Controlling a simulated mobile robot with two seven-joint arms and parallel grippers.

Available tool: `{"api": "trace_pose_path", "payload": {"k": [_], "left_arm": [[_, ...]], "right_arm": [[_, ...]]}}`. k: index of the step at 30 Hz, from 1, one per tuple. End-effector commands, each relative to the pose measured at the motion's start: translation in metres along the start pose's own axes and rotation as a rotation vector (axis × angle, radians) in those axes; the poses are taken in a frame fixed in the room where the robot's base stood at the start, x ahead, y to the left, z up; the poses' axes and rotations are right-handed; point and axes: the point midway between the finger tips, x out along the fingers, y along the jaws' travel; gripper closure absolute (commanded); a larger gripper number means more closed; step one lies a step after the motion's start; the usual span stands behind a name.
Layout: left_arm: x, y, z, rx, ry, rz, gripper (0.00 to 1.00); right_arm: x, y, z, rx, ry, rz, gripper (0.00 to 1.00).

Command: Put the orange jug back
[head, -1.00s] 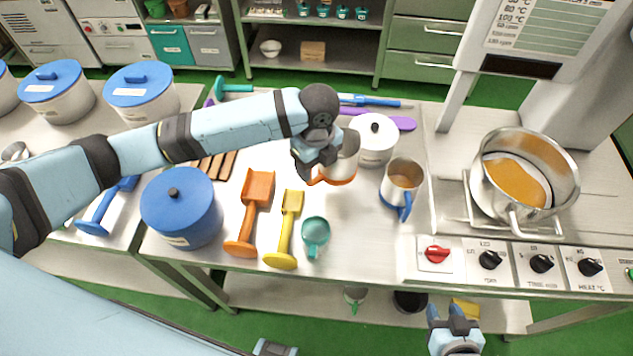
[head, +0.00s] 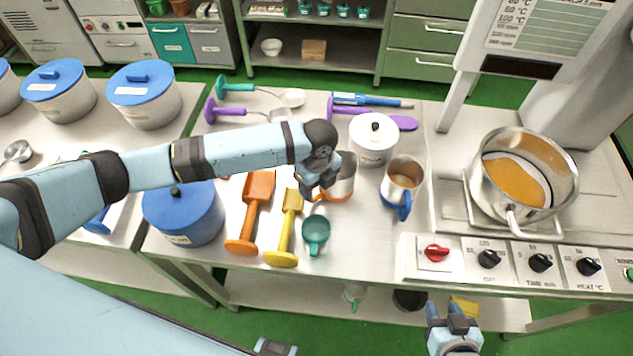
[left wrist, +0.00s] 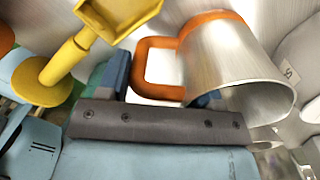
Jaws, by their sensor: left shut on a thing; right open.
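The orange jug (head: 345,177) is a metal jug with an orange band at its base and an orange handle. It stands near the middle of the worktop (head: 365,235), partly hidden by my left gripper (head: 318,191). In the left wrist view, the jug's metal body (left wrist: 232,62) is on the right and its orange handle lies between the fingers of my left gripper (left wrist: 160,88), which is shut on it. I cannot tell whether the jug's base touches the worktop. My right gripper (head: 454,322) is open and empty, low in front of the worktop edge.
A teal jug (head: 315,232), yellow scoop (head: 287,225) and orange scoop (head: 248,215) lie close by in front. A white lidded pot (head: 372,145) and a blue-banded jug (head: 403,180) stand to the right. A blue pot (head: 185,218) stands left. Bare worktop lies front right.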

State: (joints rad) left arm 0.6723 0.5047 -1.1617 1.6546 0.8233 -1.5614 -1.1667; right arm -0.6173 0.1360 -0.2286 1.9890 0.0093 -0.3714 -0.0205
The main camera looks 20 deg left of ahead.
Motion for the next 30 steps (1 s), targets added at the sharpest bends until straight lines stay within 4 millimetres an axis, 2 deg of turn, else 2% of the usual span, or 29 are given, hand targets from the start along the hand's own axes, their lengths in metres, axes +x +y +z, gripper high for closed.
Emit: {"api": "trace_pose_path", "payload": {"k": [1,3,4,12,16,30], "left_arm": [[0.001,0.0,0.0,0.0,0.0,0.0,0.36],[0.001,0.0,0.0,0.0,0.0,0.0,0.2],[0.001,0.0,0.0,0.0,0.0,0.0,0.15],[0.0,0.0,0.0,0.0,0.0,0.001,0.15],[-0.009,0.0,0.0,0.0,0.0,0.0,0.15],[-0.101,0.0,0.0,0.001,-0.001,-0.002,0.15]], "right_arm": [[0.0,0.0,0.0,0.0,0.0,0.0,0.57],[0.0,0.0,0.0,0.0,0.001,0.0,0.57],[0.0,0.0,-0.001,0.0,0.001,0.0,0.57],[0.0,0.0,-0.001,0.0,0.002,0.0,0.57],[0.001,0.0,0.0,0.001,0.002,0.0,0.57],[0.006,-0.003,0.01,0.002,-0.002,-0.006,0.57]]}}
